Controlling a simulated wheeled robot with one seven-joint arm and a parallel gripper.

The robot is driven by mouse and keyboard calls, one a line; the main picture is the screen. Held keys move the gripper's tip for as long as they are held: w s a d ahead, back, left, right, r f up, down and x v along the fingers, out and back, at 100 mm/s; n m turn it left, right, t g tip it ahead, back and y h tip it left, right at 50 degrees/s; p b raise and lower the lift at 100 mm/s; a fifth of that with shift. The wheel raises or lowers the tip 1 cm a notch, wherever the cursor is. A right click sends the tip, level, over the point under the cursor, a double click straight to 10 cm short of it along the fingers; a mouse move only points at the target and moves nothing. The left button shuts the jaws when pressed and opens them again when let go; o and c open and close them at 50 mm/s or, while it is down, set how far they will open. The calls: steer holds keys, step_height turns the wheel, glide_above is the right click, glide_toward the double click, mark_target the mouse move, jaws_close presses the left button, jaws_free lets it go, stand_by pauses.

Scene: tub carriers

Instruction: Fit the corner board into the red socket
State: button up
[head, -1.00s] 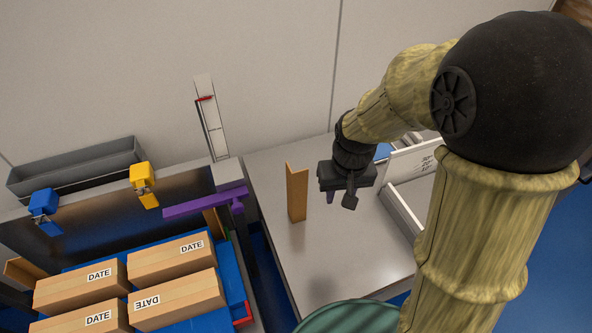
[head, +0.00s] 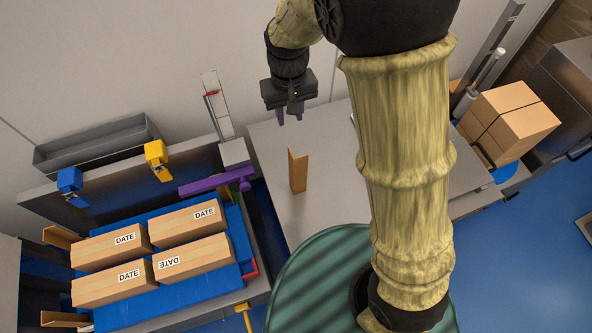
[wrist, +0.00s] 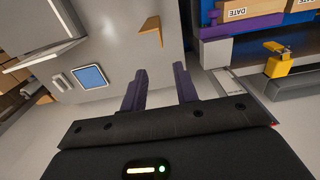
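The corner board (head: 298,172) is a brown L-shaped strip standing upright on the grey table. It shows in the wrist view (wrist: 150,30) at top centre. My gripper (head: 290,117) is above and behind the board in the head view, apart from it. Its two purple fingers (wrist: 160,88) are spread with nothing between them, so it is open. The red socket (head: 251,271) shows as a small red edge at the right front corner of the blue pallet, left of the table; its inside is hard to see.
Several DATE cartons (head: 192,260) sit on the blue pallet (head: 130,312). A yellow clamp (head: 157,157) and a blue clamp (head: 70,184) hang behind. Other brown boards (head: 62,237) stand at the pallet's left.

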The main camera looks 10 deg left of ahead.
steer(key=shift+f, duration=0.1)
steer(key=p, duration=0.3)
glide_toward(291, 153)
step_height(291, 153, down, 6)
steer(key=shift+w+r, duration=0.15)
steer(key=shift+r, duration=0.1)
steer(key=shift+f, duration=0.6)
steer(key=shift+f+p, duration=0.9)
steer(key=shift+f, duration=1.1)
jaws_close()
